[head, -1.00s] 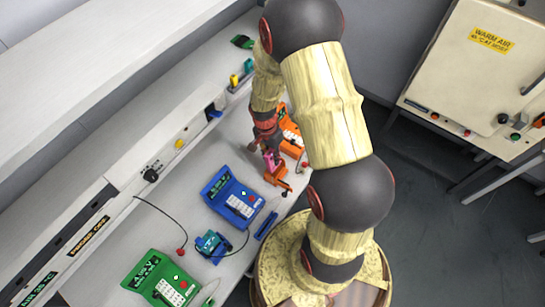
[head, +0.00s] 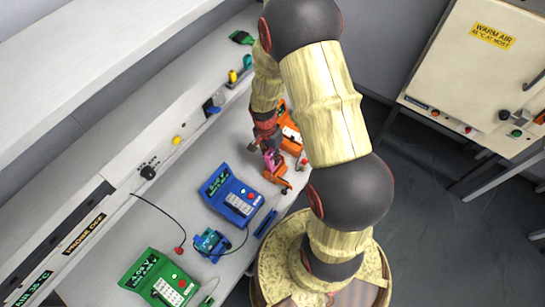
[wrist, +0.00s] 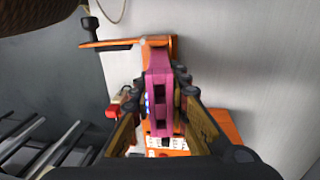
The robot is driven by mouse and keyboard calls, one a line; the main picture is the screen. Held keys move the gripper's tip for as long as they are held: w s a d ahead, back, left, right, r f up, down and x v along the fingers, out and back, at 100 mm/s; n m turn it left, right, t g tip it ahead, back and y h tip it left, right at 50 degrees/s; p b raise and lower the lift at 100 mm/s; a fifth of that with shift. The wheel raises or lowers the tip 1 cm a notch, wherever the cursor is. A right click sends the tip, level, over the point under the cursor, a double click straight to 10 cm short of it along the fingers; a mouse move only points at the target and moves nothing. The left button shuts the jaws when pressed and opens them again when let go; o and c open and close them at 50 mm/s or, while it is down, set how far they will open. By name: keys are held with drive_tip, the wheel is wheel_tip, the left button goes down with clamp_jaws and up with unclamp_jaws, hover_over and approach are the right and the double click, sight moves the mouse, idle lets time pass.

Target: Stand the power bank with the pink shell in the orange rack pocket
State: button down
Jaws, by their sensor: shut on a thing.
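The pink-shelled power bank (wrist: 159,70) is gripped between the two fingers of my gripper (wrist: 160,110), seen end-on in the wrist view. Its end has dark slots. In the head view the power bank (head: 272,160) is a small pink patch below my gripper (head: 265,148). The orange rack (head: 276,177) is right by it, toward the bench's near edge. In the wrist view an orange rack part (wrist: 115,44) lies behind the power bank, with a dark knob at its left. The pocket is hidden, so I cannot tell whether the power bank's lower end is inside it.
An orange meter (head: 291,135) with a white keypad stands close beside my gripper. A blue meter (head: 231,196), a teal item (head: 211,243) and a green meter (head: 160,284) stand along the bench. A dark cable with a red end lies between them.

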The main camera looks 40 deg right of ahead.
drive_tip(key=shift+f+b, duration=0.3)
drive_tip(key=shift+f, duration=0.15)
drive_tip(key=c, duration=1.6)
unclamp_jaws()
drive_tip(key=shift+c, duration=0.2)
drive_tip(key=r, duration=0.4)
drive_tip(key=w+r, duration=0.1)
drive_tip(key=r, duration=0.6)
drive_tip(key=shift+w+a+r, duration=0.2)
drive_tip(key=shift+a+r, duration=0.05)
drive_tip(key=shift+r, duration=0.15)
